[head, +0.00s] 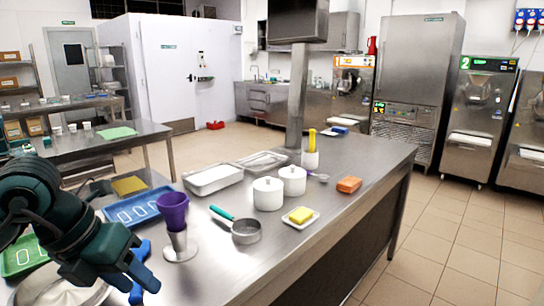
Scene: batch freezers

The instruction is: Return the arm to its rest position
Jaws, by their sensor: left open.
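My left arm comes in from the left edge, with its dark green gripper (143,268) at the lower left, over the near left end of the steel table (325,200). Its blue fingers are apart and I see nothing held between them. The gripper is just left of a purple cup (173,210) and a small metal cup with a wide foot (180,247). The arm partly hides a green tray (22,258) and a round metal lid (58,290). My right gripper is out of view.
The table's front right is clear.

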